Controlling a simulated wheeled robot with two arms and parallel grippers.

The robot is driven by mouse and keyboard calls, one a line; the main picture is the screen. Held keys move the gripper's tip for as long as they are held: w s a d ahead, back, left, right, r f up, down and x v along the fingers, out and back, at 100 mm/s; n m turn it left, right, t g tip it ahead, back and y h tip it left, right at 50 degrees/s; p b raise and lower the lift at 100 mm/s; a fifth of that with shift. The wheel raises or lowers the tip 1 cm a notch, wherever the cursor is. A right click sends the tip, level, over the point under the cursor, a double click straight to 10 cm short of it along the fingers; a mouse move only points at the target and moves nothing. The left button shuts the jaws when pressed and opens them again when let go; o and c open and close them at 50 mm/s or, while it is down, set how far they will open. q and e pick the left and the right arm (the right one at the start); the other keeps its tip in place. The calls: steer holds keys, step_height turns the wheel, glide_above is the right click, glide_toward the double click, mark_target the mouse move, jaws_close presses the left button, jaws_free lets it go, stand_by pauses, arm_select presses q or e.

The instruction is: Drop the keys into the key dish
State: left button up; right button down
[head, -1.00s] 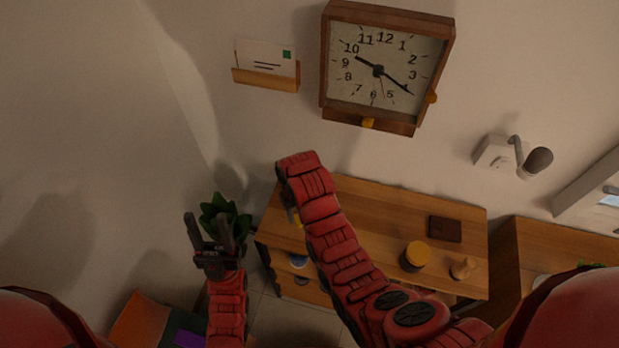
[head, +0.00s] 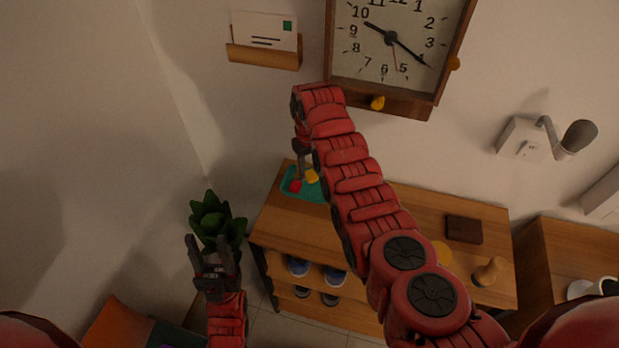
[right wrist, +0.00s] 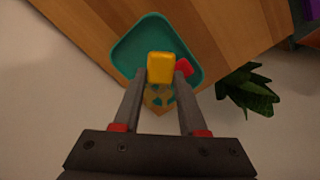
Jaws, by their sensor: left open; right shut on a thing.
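The teal key dish (head: 314,193) sits at the left end of the wooden console, and it also shows in the right wrist view (right wrist: 126,47). My right gripper (right wrist: 161,77) is shut on the keys, whose yellow part (right wrist: 160,66) is between its fingertips. The keys are over the dish in that view; their height above it is hard to tell. A red piece (right wrist: 184,67) shows beside the yellow part; whether it belongs to the keys is unclear. My right arm hides part of the dish in the head view. My left gripper (head: 207,245) is open and empty, left of the console.
A potted plant (head: 210,212) stands beside the console's left end. A dark wallet-like block (head: 464,230) and a wooden figure (head: 489,271) stand at the console's right. Shoes (head: 335,275) lie on the shelf below. A clock (head: 393,50) and letter holder (head: 262,56) hang above.

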mark_target(309, 172)
steer(key=shift+f+p, duration=0.3)
steer(key=shift+f, duration=0.55)
steer(key=shift+f+b, duration=0.65)
steer(key=shift+f, duration=0.35)
steer(key=shift+f+b, duration=0.25)
steer(key=shift+b, duration=0.1)
steer(key=shift+c, duration=2.3)
jaws_free()
steer(key=shift+r, duration=0.1)
steer(key=shift+r, duration=0.1)
